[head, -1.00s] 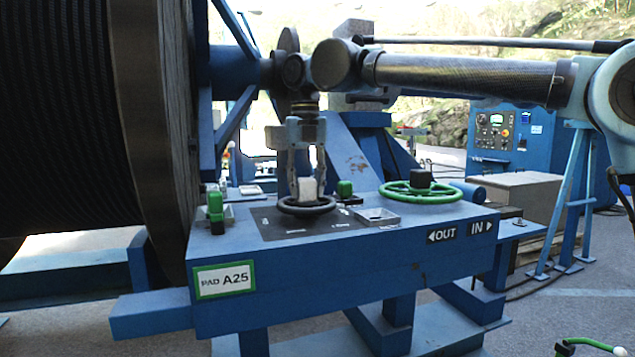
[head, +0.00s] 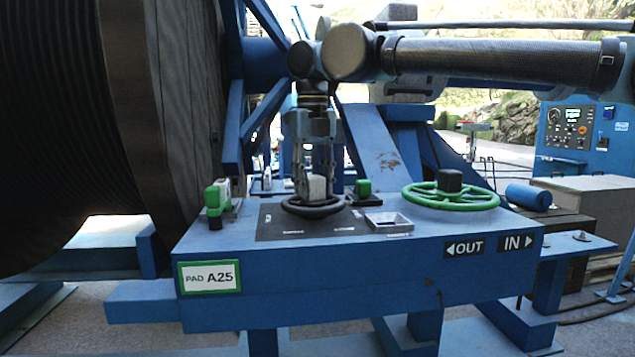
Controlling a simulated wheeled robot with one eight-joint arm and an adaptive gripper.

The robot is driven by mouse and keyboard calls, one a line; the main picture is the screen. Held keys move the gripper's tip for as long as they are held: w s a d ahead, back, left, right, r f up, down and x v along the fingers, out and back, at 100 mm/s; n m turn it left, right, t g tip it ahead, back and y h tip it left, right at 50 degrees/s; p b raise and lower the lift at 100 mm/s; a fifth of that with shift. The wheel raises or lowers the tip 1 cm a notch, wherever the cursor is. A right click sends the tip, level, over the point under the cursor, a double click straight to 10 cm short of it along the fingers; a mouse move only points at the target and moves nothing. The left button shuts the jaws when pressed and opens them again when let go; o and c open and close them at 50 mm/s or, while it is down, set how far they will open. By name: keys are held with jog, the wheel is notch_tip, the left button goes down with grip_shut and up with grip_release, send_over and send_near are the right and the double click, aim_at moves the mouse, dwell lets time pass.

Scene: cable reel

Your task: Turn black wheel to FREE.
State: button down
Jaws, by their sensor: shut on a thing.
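The black wheel (head: 313,208) lies flat on a dark label plate (head: 270,226) on top of the blue bench. A light, blocky hub (head: 317,187) stands up at its centre. My gripper (head: 316,190) points straight down over the wheel, its fingers shut on the hub from both sides. The lettering on the plate is too small to read, so I cannot tell which mark the wheel is set to. Part of the wheel is hidden behind the fingers and hub.
A green handwheel (head: 450,196) with a black knob stands to the right on the blue bench (head: 330,262). A green-handled lever (head: 215,200) is to the left, and a small green knob (head: 363,187) and a grey tray (head: 389,223) are close by. The cable drum (head: 170,120) is at far left.

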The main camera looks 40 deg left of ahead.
jog(key=shift+d, duration=0.15)
jog(key=c, duration=1)
grip_release()
jog(key=shift+d+r, duration=0.1)
jog(key=shift+c, duration=0.2)
notch_tip(320, 180, up, 12)
jog(key=shift+w, duration=0.15)
